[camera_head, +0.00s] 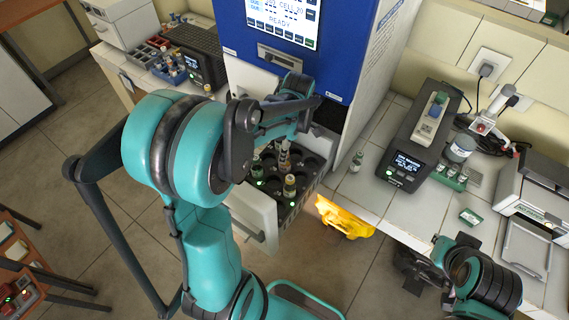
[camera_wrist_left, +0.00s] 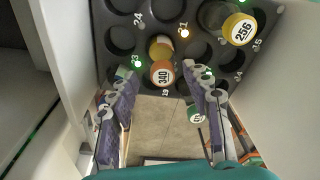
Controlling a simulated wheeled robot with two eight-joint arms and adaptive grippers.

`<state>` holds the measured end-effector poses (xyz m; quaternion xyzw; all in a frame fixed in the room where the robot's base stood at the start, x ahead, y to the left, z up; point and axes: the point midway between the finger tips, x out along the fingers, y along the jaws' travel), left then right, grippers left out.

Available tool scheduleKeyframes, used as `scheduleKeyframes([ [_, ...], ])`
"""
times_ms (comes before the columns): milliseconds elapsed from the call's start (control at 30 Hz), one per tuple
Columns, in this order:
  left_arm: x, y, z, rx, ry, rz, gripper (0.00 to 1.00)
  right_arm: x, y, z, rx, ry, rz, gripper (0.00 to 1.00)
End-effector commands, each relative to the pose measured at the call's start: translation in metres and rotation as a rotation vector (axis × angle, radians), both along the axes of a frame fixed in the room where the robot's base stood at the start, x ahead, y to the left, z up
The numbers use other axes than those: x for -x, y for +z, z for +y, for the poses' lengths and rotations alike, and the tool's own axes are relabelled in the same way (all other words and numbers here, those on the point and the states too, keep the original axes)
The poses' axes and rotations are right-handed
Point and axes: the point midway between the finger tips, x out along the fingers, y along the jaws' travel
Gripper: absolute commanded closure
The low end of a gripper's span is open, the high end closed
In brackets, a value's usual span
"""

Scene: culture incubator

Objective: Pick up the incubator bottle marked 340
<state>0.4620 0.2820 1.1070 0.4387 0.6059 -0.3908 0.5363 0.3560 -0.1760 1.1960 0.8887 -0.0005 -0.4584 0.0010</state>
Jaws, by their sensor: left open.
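The bottle marked 340 (camera_wrist_left: 162,76) has an orange-rimmed cap with a white number label and stands in the dark bottle rack (camera_wrist_left: 120,65). My left gripper (camera_wrist_left: 157,76) is open. In the left wrist view its fingertips appear on either side of the 340 cap, with gaps; their height relative to it is unclear. In the head view my arm hides much of the left gripper, and bottle numbers are too small to read.
The rack drawer sits below the blue incubator (camera_head: 350,75).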

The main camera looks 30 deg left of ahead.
Motion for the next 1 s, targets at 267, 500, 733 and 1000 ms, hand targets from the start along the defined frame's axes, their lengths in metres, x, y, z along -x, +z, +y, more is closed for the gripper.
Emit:
scheduleKeyframes([
  [267, 0.000, -0.005, 0.000, 0.000, 0.000, 0.000, 0.51, 0.000, -0.001, 0.000, 0.000, 0.000, 0.000, 1.00],
  [500, 0.000, -0.005, 0.000, 0.000, 0.000, 0.000, 1.00, 0.000, -0.001, 0.000, 0.000, 0.000, 0.000, 1.00],
  [733, 0.000, -0.005, 0.000, 0.000, 0.000, 0.000, 1.00, 0.000, -0.001, 0.000, 0.000, 0.000, 0.000, 1.00],
  [1000, 0.000, 0.010, 0.000, 0.000, 0.000, 0.000, 1.00, 0.000, 0.002, 0.000, 0.000, 0.000, 0.000, 1.00],
])
